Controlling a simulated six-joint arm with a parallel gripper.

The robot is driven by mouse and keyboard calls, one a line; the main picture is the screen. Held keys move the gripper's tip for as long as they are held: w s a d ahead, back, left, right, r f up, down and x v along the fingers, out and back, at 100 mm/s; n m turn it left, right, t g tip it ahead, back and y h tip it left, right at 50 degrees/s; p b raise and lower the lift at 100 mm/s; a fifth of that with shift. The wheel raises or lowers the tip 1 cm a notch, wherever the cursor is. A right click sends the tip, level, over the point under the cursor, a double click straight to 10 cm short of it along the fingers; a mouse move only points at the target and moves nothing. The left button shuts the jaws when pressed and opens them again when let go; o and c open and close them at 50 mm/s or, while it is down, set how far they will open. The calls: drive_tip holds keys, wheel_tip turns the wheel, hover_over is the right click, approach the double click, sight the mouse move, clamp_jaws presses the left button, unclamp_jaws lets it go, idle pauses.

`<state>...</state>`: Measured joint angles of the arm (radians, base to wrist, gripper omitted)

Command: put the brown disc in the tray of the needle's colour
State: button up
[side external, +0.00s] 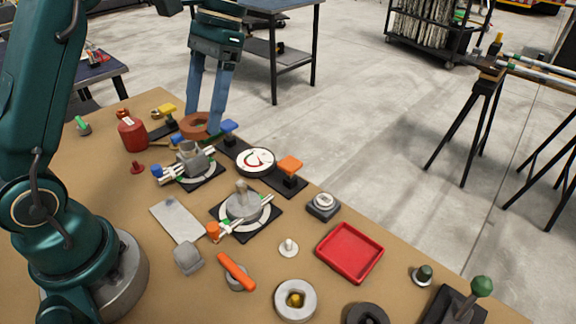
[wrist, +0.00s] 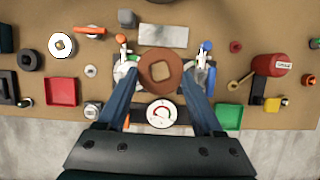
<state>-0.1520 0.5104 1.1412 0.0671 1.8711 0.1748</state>
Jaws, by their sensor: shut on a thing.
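My gripper (side external: 201,128) is shut on the brown disc (side external: 186,126), a thick round piece with an opening in its middle. In the wrist view the disc (wrist: 148,79) sits between the two blue fingers. It appears held above the table. A white dial (side external: 257,161) bears red marks; I cannot clearly separate its needle from the arc. The red tray (side external: 350,252) looks empty at front right. A green tray (wrist: 229,117) lies right of the dial in the wrist view, partly behind a finger.
Two round fixtures with white tubes (side external: 243,206) stand mid-table. Knobs with orange (side external: 290,166), blue and yellow tops rise along the far edge. A pale ring (side external: 295,300) and a green-ball lever (side external: 481,286) are near the front.

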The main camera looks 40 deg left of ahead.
drive_tip(key=shift+w+d+r, duration=0.15)
drive_tip(key=shift+d+r, duration=0.05)
drive_tip(key=shift+d, duration=0.4)
drive_tip(key=shift+w+m+y, duration=0.2)
drive_tip(key=shift+m+y, duration=0.1)
drive_tip(key=shift+m, duration=0.3)
drive_tip(key=w+a+f+m+t+y, duration=0.25)
drive_tip(key=a+m, duration=0.25)
drive_tip(key=m, duration=0.4)
drive_tip(key=w+a+f+m+t+y, duration=0.1)
drive_tip(key=w+a+m+t+y, duration=0.1)
drive_tip(key=w+a+m, duration=0.45)
drive_tip(key=s+a+m+t, duration=0.2)
drive_tip(key=s+a+m, duration=0.55)
drive_tip(key=a, duration=0.75)
drive_tip(key=shift+n+g+h, duration=0.25)
drive_tip(key=shift+n+h, duration=0.3)
drive_tip(key=shift+n, duration=0.35)
drive_tip(key=w+d+f, duration=0.4)
drive_tip(key=w, duration=0.1)
drive_tip(key=w+d+f, duration=0.1)
drive_tip(key=w+f, duration=0.2)
drive_tip(key=shift+d, duration=0.4)
drive_tip(key=shift+f, duration=1.9)
drive_tip(key=shift+f, duration=0.35)
